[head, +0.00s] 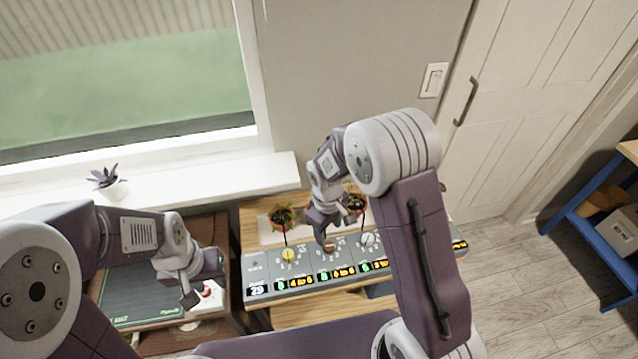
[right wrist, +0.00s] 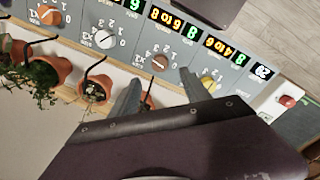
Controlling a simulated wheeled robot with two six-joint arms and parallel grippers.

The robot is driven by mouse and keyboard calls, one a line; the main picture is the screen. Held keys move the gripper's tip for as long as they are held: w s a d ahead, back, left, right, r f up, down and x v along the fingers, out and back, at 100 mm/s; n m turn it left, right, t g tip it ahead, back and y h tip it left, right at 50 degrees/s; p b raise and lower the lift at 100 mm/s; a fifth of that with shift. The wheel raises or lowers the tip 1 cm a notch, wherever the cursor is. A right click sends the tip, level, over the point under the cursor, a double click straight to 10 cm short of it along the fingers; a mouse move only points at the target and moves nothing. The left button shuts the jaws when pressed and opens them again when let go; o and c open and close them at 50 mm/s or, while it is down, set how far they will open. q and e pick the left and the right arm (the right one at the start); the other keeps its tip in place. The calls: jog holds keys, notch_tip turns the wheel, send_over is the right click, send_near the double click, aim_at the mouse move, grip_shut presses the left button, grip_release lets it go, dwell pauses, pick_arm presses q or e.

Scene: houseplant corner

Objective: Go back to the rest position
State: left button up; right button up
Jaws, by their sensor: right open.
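My right gripper (head: 322,232) is over the grey control panel (head: 262,270), close to the brown dial (head: 329,247). In the right wrist view its two fingers (right wrist: 162,92) stand apart with nothing between them, short of the brown dial (right wrist: 160,63). The yellow dial (head: 289,254) and white dial (head: 368,240) lie on either side. My left gripper (head: 196,291) hangs over the left table beside a red button on a white base (head: 208,297). Its fingertips are too small to judge, and it partly hides the button.
Potted plants (head: 283,218) stand behind the panel on the wooden table. A green mat (head: 140,290) lies on the left table. A small white-potted plant (head: 110,186) is on the windowsill. A blue shelf (head: 590,225) stands at the right, with open floor before it.

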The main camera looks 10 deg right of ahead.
jog(key=s+d+r+m+t, duration=0.1)
jog(key=s+d+r+m, duration=0.25)
jog(key=d+r, duration=0.35)
jog(key=s+m, duration=0.4)
jog(key=s, duration=0.5)
jog(key=shift+s+a+f+y, duration=0.2)
jog(key=shift+a+y, duration=0.1)
jog(key=shift+y, duration=0.1)
jog(key=shift+w+m, duration=0.15)
jog(key=shift+m, duration=0.1)
